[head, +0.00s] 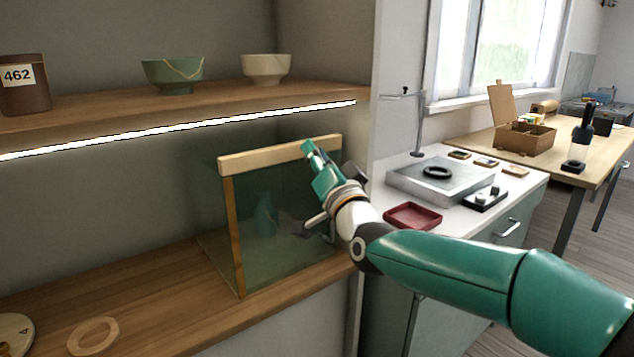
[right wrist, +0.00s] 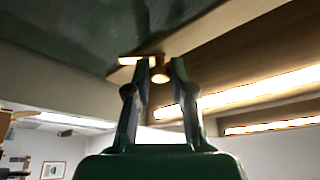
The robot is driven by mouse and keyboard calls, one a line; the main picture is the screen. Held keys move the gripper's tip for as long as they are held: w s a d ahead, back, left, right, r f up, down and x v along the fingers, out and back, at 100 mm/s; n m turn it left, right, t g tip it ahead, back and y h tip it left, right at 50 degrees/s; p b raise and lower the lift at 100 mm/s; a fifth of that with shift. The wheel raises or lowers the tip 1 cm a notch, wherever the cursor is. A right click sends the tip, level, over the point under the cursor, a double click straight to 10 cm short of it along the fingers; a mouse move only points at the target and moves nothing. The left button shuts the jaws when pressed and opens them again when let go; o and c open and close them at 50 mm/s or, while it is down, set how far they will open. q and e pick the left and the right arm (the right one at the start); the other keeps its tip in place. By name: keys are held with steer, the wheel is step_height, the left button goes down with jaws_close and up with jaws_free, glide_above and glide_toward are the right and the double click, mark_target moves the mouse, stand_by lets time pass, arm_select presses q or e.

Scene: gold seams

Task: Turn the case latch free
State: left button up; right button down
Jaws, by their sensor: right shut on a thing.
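The glass case (head: 262,158) stands on the lower wooden shelf, with a pale wood top rail and a wood corner post. A teal vase (head: 265,215) shows dimly through its glass. My right gripper (head: 312,150) is at the upper right of the case front, by the top rail. In the right wrist view a small brass latch (right wrist: 160,75) sits between the fingertips, and the gripper is shut on it. In the head view the latch is hidden behind the gripper. My left gripper is not in view.
The upper shelf (head: 120,107) holds a green bowl (head: 172,75), a cream bowl (head: 267,69) and a brown jar (head: 24,85). A wooden ring (head: 93,336) lies on the lower shelf. To the right, a white counter holds a red tray (head: 412,216) and a grey plate-like device (head: 440,180).

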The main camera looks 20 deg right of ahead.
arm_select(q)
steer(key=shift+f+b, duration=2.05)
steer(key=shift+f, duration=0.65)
arm_select(e)
steer(key=shift+w+d+f+n+y, duration=0.15)
steer(key=shift+n+y, duration=0.8)
steer(key=shift+n, duration=0.9)
steer(key=shift+s+a+f+n+y, duration=0.1)
steer(key=shift+f+n+y, duration=0.1)
steer(key=shift+n+y, duration=1.2)
steer(key=shift+w+d+f+n+y, duration=0.15)
steer(key=shift+n+y, duration=0.4)
steer(key=shift+n, duration=1.7)
steer(key=shift+a, duration=0.1)
steer(key=c, duration=1)
jaws_free()
steer(key=shift+r, duration=0.15)
steer(key=shift+s+r, duration=0.1)
